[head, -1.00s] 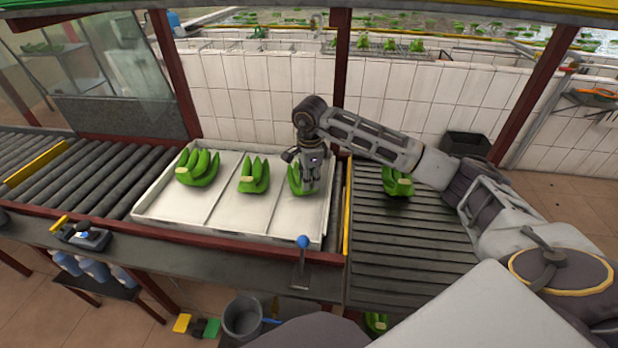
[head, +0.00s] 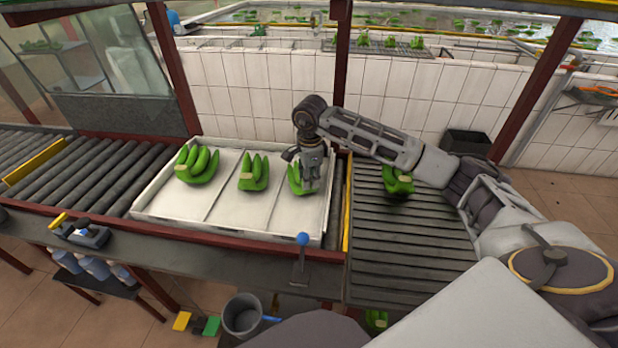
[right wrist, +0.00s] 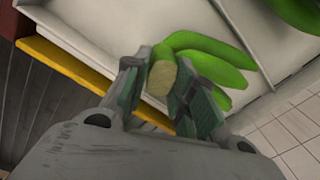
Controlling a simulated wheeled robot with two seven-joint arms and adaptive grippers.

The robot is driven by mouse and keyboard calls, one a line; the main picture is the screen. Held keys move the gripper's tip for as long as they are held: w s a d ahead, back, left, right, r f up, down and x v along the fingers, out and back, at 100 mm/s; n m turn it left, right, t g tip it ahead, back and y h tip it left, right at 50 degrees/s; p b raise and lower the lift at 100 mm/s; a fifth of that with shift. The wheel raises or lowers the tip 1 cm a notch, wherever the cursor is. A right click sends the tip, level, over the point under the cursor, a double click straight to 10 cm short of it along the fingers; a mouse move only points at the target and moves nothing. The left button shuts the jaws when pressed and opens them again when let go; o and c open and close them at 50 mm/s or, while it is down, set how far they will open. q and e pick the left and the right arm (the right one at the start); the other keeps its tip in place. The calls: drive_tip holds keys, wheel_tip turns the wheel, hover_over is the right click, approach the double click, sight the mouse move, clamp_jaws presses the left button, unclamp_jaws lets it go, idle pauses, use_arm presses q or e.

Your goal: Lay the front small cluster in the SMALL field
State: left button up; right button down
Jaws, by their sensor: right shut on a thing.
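My right gripper (head: 311,182) is over the right field of the white tray (head: 222,222), shut on a small green banana cluster (head: 295,178). In the right wrist view the cluster (right wrist: 215,65) shows its cut crown between the fingers (right wrist: 171,88), with its bananas pointing away. It is low over or touching the tray floor; I cannot tell which. A cluster (head: 254,172) lies in the middle field and a larger one (head: 197,165) in the left field. Another cluster (head: 398,181) is on the right-hand slatted conveyor (head: 405,250). My left gripper is not in view.
A yellow rail (head: 347,205) edges the tray's right side. A lever with a blue knob (head: 302,240) stands at the front. A roller conveyor (head: 80,180) runs off to the left. A dark crate (head: 466,142) stands behind the slatted conveyor.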

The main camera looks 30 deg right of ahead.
drive_tip(key=shift+f, duration=0.2)
drive_tip(key=c, duration=1.4)
unclamp_jaws()
drive_tip(key=o, duration=0.3)
drive_tip(key=shift+f, duration=0.1)
drive_tip(key=shift+r, duration=0.95)
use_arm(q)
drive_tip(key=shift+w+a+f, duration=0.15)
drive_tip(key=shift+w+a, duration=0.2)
use_arm(e)
wheel_tip(320, 180, up, 10)
drive_tip(key=shift+s+r, duration=0.15)
drive_tip(key=shift+s, duration=0.15)
